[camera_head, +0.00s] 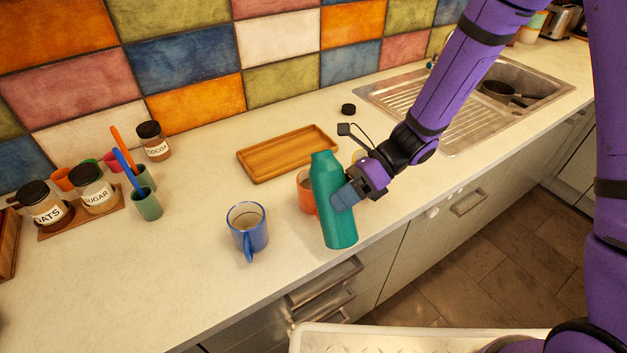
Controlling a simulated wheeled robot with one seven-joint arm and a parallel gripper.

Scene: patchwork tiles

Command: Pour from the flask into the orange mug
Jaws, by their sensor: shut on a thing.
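The flask (327,190) is teal, tall and narrow-necked, with no cap visible on it. My gripper (345,195) comes from the right and is shut on the flask around its middle. The flask is nearly upright with a slight tilt, near the counter's front edge; I cannot tell whether its base touches the counter. The orange mug (305,192) is just behind and left of the flask, which hides much of it.
A blue mug (248,232) stands left of the flask. A wooden tray (287,153) lies behind, with a small black cap (348,109) beyond it. Labelled jars (92,188) and a green cup (147,205) are at the left. A sink (497,85) is at the right.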

